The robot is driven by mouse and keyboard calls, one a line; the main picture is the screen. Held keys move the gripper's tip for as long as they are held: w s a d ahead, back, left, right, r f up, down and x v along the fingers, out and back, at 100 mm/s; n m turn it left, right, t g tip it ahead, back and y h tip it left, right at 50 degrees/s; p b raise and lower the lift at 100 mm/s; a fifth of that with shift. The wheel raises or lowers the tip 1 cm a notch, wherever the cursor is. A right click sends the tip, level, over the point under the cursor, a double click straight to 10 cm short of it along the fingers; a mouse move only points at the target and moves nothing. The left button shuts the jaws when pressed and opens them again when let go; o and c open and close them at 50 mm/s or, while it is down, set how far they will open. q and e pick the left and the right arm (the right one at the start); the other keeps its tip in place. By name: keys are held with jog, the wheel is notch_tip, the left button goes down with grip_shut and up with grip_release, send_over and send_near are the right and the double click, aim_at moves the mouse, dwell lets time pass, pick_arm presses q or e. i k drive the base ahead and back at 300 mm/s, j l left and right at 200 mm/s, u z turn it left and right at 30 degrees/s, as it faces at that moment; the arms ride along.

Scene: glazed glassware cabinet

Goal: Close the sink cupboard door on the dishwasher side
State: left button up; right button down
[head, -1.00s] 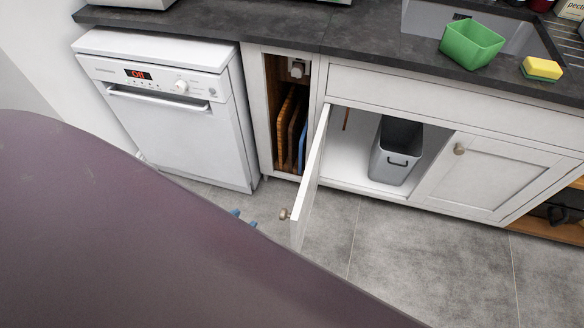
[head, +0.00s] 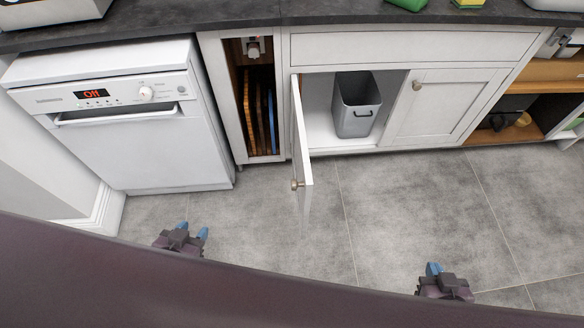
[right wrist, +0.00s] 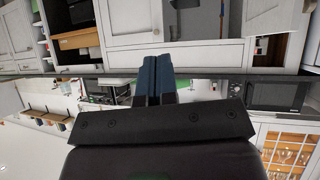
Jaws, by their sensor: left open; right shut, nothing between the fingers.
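The sink cupboard door on the dishwasher side (head: 301,133) stands wide open in the head view, swung out toward me on its left edge. Its round knob (head: 296,185) is near the free edge. The dishwasher (head: 117,120) is to its left. My left gripper (head: 190,232) is open and empty above the floor, in front of the dishwasher and left of the door, apart from it. My right gripper (head: 433,268) is shut and empty, to the right of the door and nearer to me. Its closed blue fingers (right wrist: 156,78) show in the right wrist view.
A grey bin (head: 356,105) stands inside the open cupboard. The right cupboard door (head: 434,104) is closed. A narrow niche with boards (head: 260,110) lies between dishwasher and sink cupboard. Open shelves (head: 520,110) are at the right. The tiled floor (head: 400,205) ahead is clear.

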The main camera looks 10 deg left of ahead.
aim_at(302, 184)
jog(key=k+j, duration=0.35)
jog(key=j, duration=0.15)
jog(key=k, duration=0.55)
jog(key=i+z, duration=0.15)
jog(key=z, duration=0.15)
jog(key=i+j+z, duration=0.15)
jog(key=z, duration=0.2)
